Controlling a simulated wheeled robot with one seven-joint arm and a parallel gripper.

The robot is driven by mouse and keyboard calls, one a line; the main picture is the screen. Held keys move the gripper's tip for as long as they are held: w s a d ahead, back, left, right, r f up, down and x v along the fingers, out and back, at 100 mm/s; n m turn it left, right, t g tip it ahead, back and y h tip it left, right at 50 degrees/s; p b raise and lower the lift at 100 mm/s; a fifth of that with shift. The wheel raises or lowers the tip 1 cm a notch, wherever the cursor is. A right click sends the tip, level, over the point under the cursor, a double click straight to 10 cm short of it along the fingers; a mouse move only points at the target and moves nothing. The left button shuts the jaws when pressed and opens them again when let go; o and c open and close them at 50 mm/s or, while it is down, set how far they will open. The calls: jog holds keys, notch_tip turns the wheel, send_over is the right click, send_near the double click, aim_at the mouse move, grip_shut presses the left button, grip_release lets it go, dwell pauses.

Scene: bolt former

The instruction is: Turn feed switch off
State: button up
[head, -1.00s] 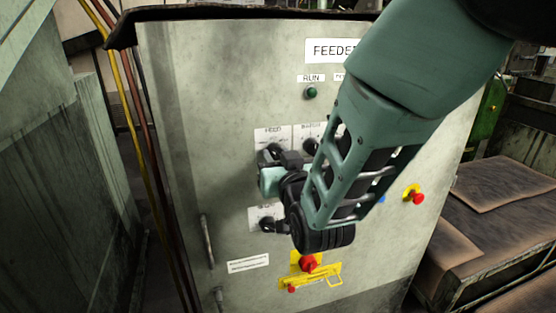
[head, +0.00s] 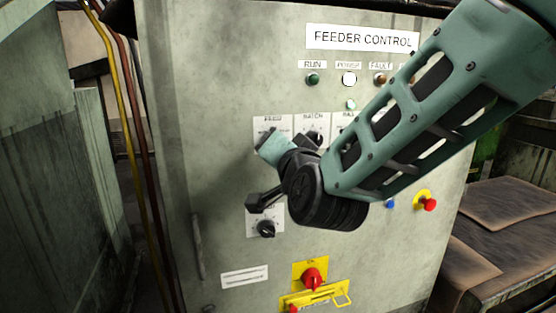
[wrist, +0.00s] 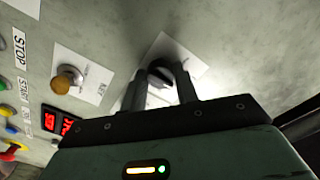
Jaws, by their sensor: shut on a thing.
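The feed switch is a dark rotary knob (wrist: 159,73) on a white plate, seen between my gripper's fingers in the wrist view. My gripper (wrist: 160,88) is shut on this knob. In the head view, my gripper (head: 268,137) is at the plate labelled FEED (head: 272,120), in the upper left of the switch group. My gripper and wrist hide the feed knob there, so its pointer direction cannot be read.
The batch knob (head: 315,138) is just right of my gripper. Another black knob (head: 266,228) is below it. A red rotary handle (head: 313,278) on yellow sits lower down. A red emergency button (head: 428,204) is at the right. The power lamp (head: 349,79) looks white.

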jog(key=shift+m, duration=0.3)
jog(key=o, duration=1)
jog(key=b+v, duration=0.2)
jog(key=v, duration=1.5)
jog(key=shift+s+d+r+b, duration=0.1)
jog(key=shift+s+b, duration=0.1)
jog(key=shift+b, duration=0.2)
